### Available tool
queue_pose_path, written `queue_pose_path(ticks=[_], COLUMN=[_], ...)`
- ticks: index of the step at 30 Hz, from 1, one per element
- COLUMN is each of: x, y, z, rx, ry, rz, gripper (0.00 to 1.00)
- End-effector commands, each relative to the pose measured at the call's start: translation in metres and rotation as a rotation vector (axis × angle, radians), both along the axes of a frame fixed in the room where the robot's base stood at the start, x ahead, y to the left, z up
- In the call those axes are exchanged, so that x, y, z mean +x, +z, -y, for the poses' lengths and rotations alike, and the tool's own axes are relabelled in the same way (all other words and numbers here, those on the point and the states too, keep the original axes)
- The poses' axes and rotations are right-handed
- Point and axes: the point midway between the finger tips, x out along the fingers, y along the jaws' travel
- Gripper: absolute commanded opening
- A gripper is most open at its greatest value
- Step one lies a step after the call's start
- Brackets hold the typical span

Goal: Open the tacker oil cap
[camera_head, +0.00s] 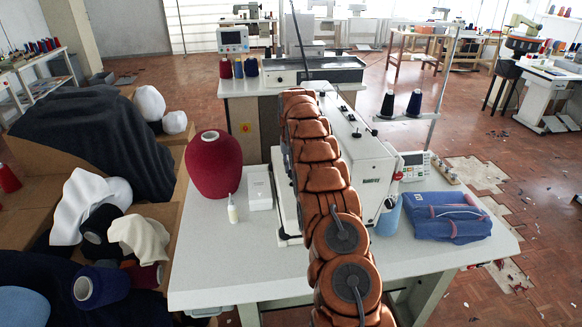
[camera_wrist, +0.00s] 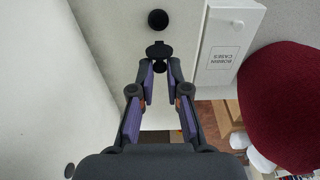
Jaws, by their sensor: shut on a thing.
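The tacker (camera_head: 368,155) is the white machine on the pale table, partly hidden behind my orange-brown arm in the head view. In the wrist view, its pale surface (camera_wrist: 110,40) lies under my gripper. My gripper (camera_wrist: 159,66) has its two fingers converging, tips shut on a small black piece that looks like the oil cap (camera_wrist: 158,49). A separate round black disc (camera_wrist: 158,18) lies just beyond it on the pale surface. I cannot tell whether that disc is the filler opening or another plug. The head view hides my gripper and the cap.
A white bobbin-case box (camera_wrist: 226,62) stands close right of my gripper in the wrist view. Beside it is a large dark red thread cone (camera_head: 214,165). A small bottle (camera_head: 233,209) and folded denim (camera_head: 446,217) stand on the table (camera_head: 225,265). The table's front left is clear.

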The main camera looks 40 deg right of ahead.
Motion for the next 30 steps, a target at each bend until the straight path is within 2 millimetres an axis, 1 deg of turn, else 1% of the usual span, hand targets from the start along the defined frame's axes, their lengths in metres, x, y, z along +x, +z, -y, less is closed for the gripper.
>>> queue_pose_path(ticks=[1,2,8,20,23,26,30], x=[0.001,0.001,0.000,-0.001,-0.001,-0.002,-0.004], y=[0.002,0.002,0.001,0.003,0.009,0.020,0.040], z=[-0.002,-0.002,-0.001,0.000,0.000,-0.001,-0.003], rx=[0.001,0.001,0.001,0.001,0.001,0.000,0.000], ry=[0.002,0.002,0.001,0.000,0.000,0.000,0.001], rz=[0.003,0.003,0.000,-0.002,-0.002,-0.001,0.000], gripper=[0.00,0.18,0.39,0.40,0.40,0.40,0.40])
